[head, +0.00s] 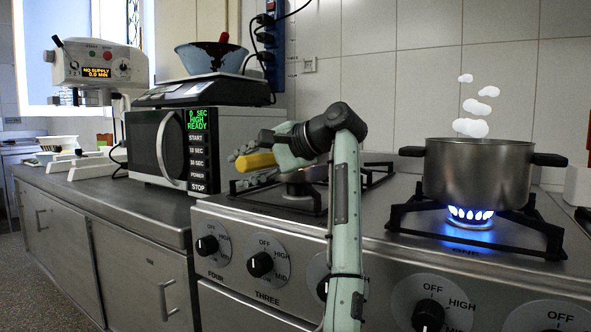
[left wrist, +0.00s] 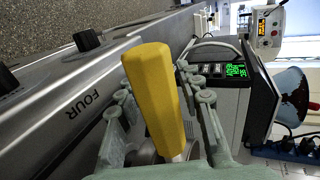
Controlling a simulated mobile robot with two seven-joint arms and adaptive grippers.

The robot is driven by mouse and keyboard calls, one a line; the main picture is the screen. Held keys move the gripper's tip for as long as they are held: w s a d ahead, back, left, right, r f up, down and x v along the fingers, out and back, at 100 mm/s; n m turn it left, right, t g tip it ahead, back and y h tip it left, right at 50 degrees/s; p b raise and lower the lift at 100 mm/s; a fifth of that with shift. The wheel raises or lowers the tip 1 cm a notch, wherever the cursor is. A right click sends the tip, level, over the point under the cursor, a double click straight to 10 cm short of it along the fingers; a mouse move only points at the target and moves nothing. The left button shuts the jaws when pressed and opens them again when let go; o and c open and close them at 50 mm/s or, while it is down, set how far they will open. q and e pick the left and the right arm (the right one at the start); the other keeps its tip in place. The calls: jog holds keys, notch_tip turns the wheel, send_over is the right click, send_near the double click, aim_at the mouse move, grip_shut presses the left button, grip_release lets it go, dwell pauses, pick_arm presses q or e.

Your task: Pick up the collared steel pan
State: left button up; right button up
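The steel pan (head: 316,173) sits on the back left burner, largely hidden behind my left arm. A yellow handle (head: 258,161), which seems to belong to it, points left over the stove edge. In the left wrist view the handle (left wrist: 155,92) is large, with a pale metal collar (left wrist: 180,156) at its lower end. My left gripper (head: 240,158) is at the handle. Its fingers (left wrist: 158,95) stand on either side of the handle, spread, with a gap visible beside it. I see no clear grip. My right gripper is not in view.
A steaming steel pot (head: 478,175) stands over a lit blue flame on the right burner. A microwave (head: 155,150) with a scale (head: 205,92) and bowl (head: 211,58) on top stands left of the stove. Stove knobs (head: 260,264) line the front.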

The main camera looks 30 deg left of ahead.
pick_arm(q)
grip_shut()
jog(key=shift+r, duration=0.1)
jog(key=shift+r, duration=0.1)
jog(key=shift+r, duration=0.45)
jog(key=s+a+r, duration=0.2)
jog(key=s+r, duration=0.8)
jog(key=s, duration=0.1)
jog(key=shift+s+a, duration=0.2)
jog(key=shift+a, duration=0.1)
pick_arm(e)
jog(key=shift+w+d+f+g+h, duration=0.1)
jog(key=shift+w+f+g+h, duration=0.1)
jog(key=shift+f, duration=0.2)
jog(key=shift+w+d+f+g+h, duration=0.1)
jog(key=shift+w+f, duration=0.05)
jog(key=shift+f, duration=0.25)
